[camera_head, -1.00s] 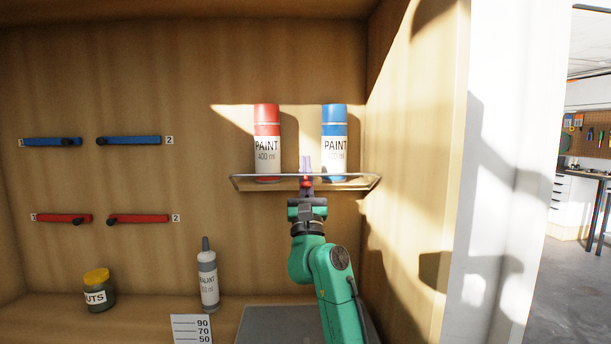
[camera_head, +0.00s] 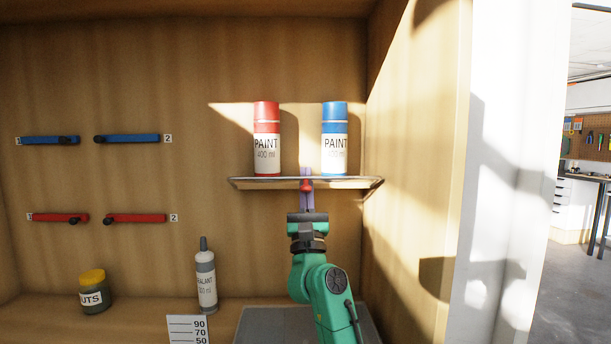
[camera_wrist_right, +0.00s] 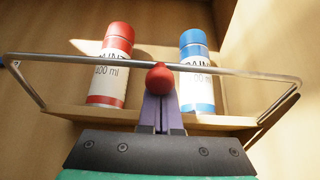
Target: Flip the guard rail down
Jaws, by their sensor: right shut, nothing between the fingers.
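The guard rail is a thin metal frame (camera_head: 350,181) along the front of the shelf, with a red knob (camera_head: 306,185) at the middle of its bar. In the wrist view the rail (camera_wrist_right: 230,70) leans outward from the shelf, its side arms running back to the shelf, and the knob (camera_wrist_right: 159,77) covers my fingertips. My right gripper (camera_head: 307,172) is shut and empty; its purple fingers reach up behind the knob, with tips above the bar. Whether they touch the rail I cannot tell. My left gripper is not in view.
A red paint can (camera_head: 266,140) and a blue paint can (camera_head: 334,140) stand upright on the shelf (camera_wrist_right: 215,119) behind the rail. The cabinet's side wall (camera_head: 405,200) is close on the right. A sealant bottle (camera_head: 206,275) and a yellow-lidded jar (camera_head: 95,290) stand below left.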

